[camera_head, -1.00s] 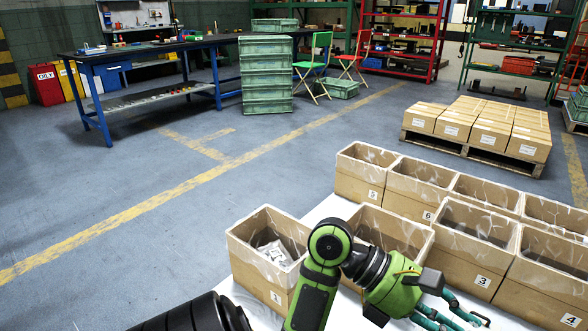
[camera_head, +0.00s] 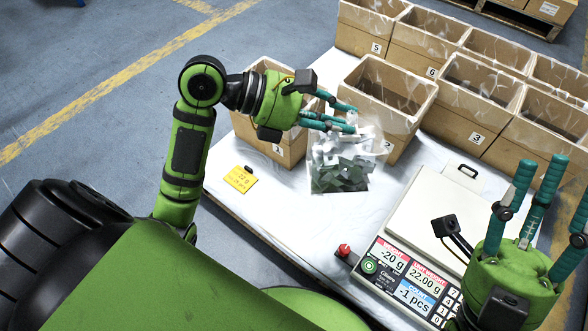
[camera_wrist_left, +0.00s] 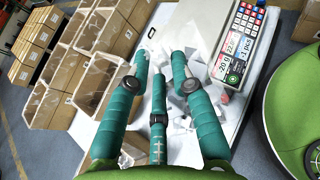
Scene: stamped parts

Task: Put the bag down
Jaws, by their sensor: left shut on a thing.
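A clear plastic bag (camera_head: 341,168) of small grey-green parts hangs from my left gripper (camera_head: 338,116), whose teal fingers are shut on its top. The bag is over the white table (camera_head: 275,210), in front of the box beside the scale; I cannot tell whether its bottom touches the table. In the left wrist view the bag (camera_wrist_left: 180,122) shows partly behind the fingers (camera_wrist_left: 160,75). My right gripper (camera_head: 535,195) is at the right edge, with its fingers apart, pointing up and empty.
A counting scale (camera_head: 425,245) reading -20 g stands right of the bag. Cardboard boxes with liners stand behind, including box 3 (camera_head: 465,105). A yellow tag (camera_head: 240,179) lies on the table's left. White table surface is free between tag and scale.

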